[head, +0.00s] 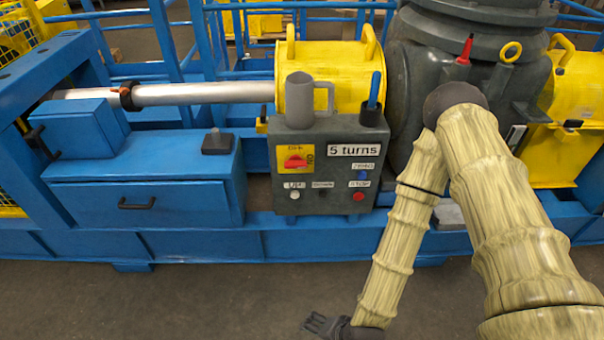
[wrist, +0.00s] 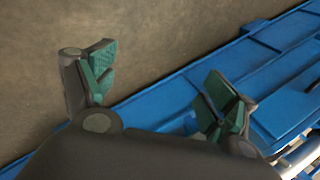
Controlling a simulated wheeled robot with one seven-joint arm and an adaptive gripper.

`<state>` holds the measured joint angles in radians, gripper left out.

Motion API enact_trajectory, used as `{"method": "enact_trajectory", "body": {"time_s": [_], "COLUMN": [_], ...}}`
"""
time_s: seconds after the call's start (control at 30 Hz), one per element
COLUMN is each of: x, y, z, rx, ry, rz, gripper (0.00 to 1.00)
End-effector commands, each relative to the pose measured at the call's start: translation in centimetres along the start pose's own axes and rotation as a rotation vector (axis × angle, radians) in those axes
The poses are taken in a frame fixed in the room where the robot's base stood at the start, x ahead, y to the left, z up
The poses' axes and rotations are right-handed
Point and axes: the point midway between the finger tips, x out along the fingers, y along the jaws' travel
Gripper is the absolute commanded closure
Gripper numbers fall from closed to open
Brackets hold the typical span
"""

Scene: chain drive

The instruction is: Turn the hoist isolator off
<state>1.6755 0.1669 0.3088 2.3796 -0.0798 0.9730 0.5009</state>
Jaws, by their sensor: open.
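The hoist isolator (head: 295,161) is a red rotary handle on a yellow plate at the upper left of the grey control box's front. Its handle lies roughly level, towards the side lettering that seems to read ON. Small lettering above the plate is too blurred to read. My gripper (head: 312,326) hangs low over the floor, in front of and below the box, well apart from the isolator. In the wrist view my gripper (wrist: 162,85) has its green-padded fingers spread wide with nothing between them. The isolator is not in the wrist view.
The control box (head: 330,205) also bears a "5 turns" label, a white button (head: 294,195), a blue button (head: 361,175) and a red button (head: 359,197). A grey mug (head: 299,100) and a pen holder (head: 372,115) stand on top. Blue frame (head: 180,245) runs below; floor in front is clear.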

Motion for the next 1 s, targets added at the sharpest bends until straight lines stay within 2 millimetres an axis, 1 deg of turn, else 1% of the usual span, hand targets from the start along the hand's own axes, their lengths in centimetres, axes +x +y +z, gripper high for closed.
{"method": "enact_trajectory", "body": {"time_s": [0.03,0.07,0.1,0.17,0.2,0.27,0.3,0.37,0.4,0.47,0.5,0.57,0.6,0.63,0.7,0.8,0.9,1.0], "x": [1.9,2.4,3.0,3.5,3.7,3.6,3.4,2.7,2.2,1.1,0.2,-1.2,-2.2,-3.0,-4.5,-6.3,-7.3,-7.7], "y": [-2.7,-4.5,-6.8,-10.4,-12.7,-15.9,-17.9,-20.9,-22.6,-24.9,-26.2,-27.8,-28.6,-29.1,-29.9,-30.5,-30.7,-31.0], "z": [0.0,-0.2,-0.6,-1.4,-2.1,-3.5,-4.6,-6.5,-7.9,-10.3,-11.9,-14.3,-15.8,-16.9,-19.1,-21.5,-22.8,-23.6], "rx": [0.117,0.191,0.29,0.442,0.544,0.7,0.804,0.96,1.064,1.215,1.312,1.447,1.526,1.58,1.688,1.793,1.851,1.873], "ry": [0.021,0.033,0.048,0.062,0.07,0.074,0.074,0.068,0.059,0.043,0.026,-0.001,-0.021,-0.036,-0.072,-0.117,-0.147,-0.159], "rz": [-0.085,-0.135,-0.203,-0.308,-0.378,-0.487,-0.56,-0.675,-0.751,-0.871,-0.95,-1.064,-1.138,-1.189,-1.295,-1.411,-1.477,-1.504], "gripper": [0.14,0.14,0.14,0.14,0.14,0.14,0.14,0.14,0.14,0.14,0.14,0.14,0.14,0.14,0.14,0.14,0.14,0.14]}}
